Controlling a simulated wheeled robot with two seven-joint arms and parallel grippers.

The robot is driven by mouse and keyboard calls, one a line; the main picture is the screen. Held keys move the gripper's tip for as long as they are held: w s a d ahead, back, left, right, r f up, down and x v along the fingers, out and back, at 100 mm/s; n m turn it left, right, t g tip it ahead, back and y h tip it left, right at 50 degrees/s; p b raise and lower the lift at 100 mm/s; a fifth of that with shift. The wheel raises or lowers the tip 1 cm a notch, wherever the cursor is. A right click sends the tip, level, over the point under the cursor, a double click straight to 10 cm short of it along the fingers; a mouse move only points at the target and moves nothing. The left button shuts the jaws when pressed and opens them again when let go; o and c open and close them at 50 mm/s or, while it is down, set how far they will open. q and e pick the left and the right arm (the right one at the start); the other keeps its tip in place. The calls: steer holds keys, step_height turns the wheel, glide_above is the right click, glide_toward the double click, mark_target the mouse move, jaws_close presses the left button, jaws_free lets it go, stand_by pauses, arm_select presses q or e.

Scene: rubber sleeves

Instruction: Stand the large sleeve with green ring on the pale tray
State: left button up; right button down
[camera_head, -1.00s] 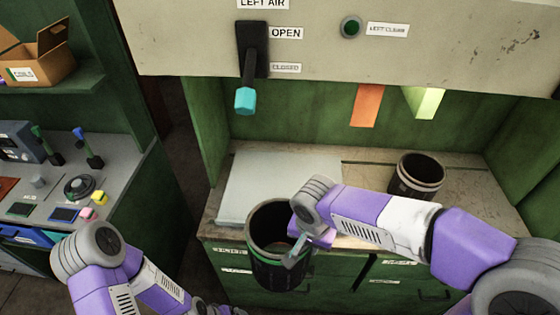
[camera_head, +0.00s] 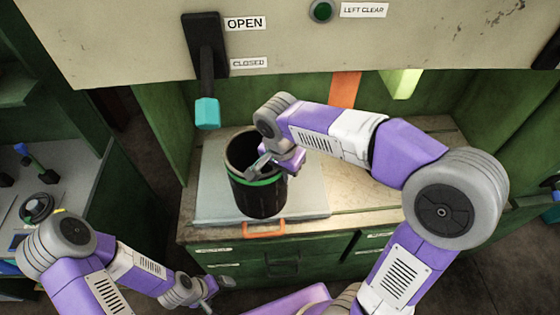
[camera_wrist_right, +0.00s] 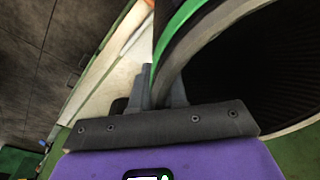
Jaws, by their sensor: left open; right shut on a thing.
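The large black sleeve (camera_head: 258,200) has a green ring around its upper part and an open top. It stands roughly upright over the pale tray (camera_head: 207,203), near its front edge. I cannot tell whether its base touches the tray. My right gripper (camera_head: 262,166) is shut on the sleeve's rim on the right side. The right wrist view shows its fingers (camera_wrist_right: 165,88) at the sleeve wall (camera_wrist_right: 215,40), beside the green ring. My left gripper (camera_head: 207,291) is open and empty, low in front of the cabinet, away from the sleeve.
The tray has an orange handle (camera_head: 263,229) at its front. A lever with a teal knob (camera_head: 207,112) hangs from the panel at the back left. An orange strip (camera_head: 344,90) hangs behind my right arm. Bare worktop (camera_head: 350,195) lies to the tray's right.

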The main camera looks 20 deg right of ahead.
steer(key=w+d, duration=0.2)
steer(key=w, duration=0.6)
step_height(320, 180, down, 7)
steer(key=shift+d, duration=0.1)
steer(key=shift+b, duration=0.35)
steer(key=c, duration=1.1)
jaws_free()
steer(key=shift+s+f, duration=0.1)
steer(key=shift+f, duration=0.05)
steer(key=shift+c, duration=0.2)
